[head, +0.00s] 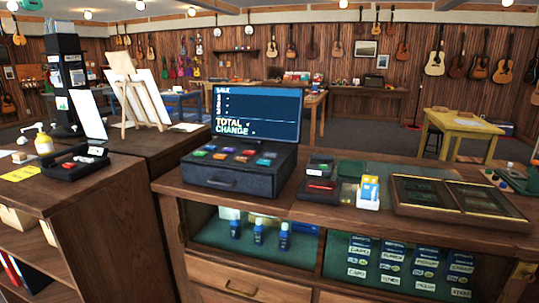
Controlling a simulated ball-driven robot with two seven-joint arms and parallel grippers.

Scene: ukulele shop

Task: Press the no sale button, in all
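A black cash register (238,184) stands on the wooden counter, left of the picture's middle. Its top carries several coloured buttons (245,152) in rows, among them red, green, orange and blue ones. The labels on the buttons are too small to read, so I cannot tell which one is no sale. Behind the buttons stands a dark blue screen (258,112) with the words SALE, TOTAL and CHANGE. The register's drawer front is flush and looks shut. Neither of my grippers is in view.
Right of the register lie a black tray (320,190), a small white box of cards (369,193) and a framed display case (460,197). The space above the register's buttons is clear.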

